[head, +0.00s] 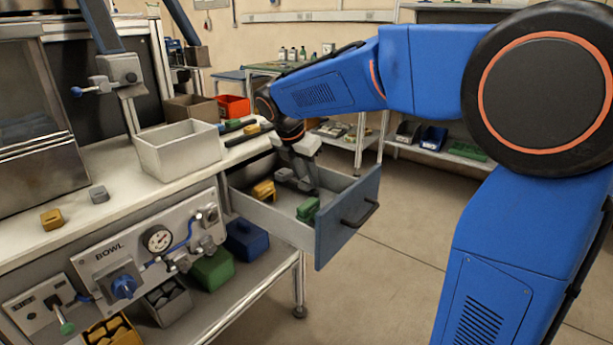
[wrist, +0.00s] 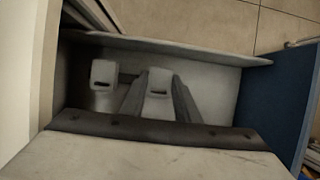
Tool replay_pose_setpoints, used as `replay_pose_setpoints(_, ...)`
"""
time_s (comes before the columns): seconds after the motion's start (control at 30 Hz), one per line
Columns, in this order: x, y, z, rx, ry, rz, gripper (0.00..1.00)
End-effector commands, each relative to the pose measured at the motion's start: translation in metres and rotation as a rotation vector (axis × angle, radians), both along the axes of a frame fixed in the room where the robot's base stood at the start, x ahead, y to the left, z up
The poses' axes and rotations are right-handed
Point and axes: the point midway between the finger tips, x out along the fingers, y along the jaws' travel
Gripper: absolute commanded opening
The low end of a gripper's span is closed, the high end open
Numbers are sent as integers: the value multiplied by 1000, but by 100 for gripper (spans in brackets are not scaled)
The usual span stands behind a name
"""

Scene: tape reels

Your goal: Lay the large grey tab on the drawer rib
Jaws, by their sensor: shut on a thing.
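My gripper (head: 306,180) is down inside the open drawer, and its fingers (wrist: 158,100) are shut on a grey tab (wrist: 158,82) with a dark slot. A second grey tab (wrist: 104,76), also slotted, sits to the left of the held one, apart from the fingers. A grey tab (head: 285,174) shows beside my gripper in the head view. The drawer (head: 272,226) has a blue front (head: 346,222) on its right. I cannot make out the rib clearly, nor whether the held tab touches anything beneath it.
A green tab (head: 308,208) and a yellow tab (head: 263,190) are in the drawer. A grey piece (head: 98,194) and a yellow piece (head: 52,219) lie on the counter. A pale bin (head: 178,150) stands near the drawer. The floor at right is clear.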

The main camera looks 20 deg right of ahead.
Motion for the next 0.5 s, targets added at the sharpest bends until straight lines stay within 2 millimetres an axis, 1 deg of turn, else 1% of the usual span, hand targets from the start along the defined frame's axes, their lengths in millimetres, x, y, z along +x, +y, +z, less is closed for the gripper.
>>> replay_pose_setpoints(0.17,0,0,-3,-1,1,0,8)
replay_pose_setpoints(0.2,0,0,-3,-1,1,0,38)
replay_pose_setpoints(0.23,0,0,-2,0,0,0,45)
replay_pose_setpoints(0.27,0,0,-2,0,0,0,47)
replay_pose_setpoints(0.5,0,0,-2,0,0,0,47)
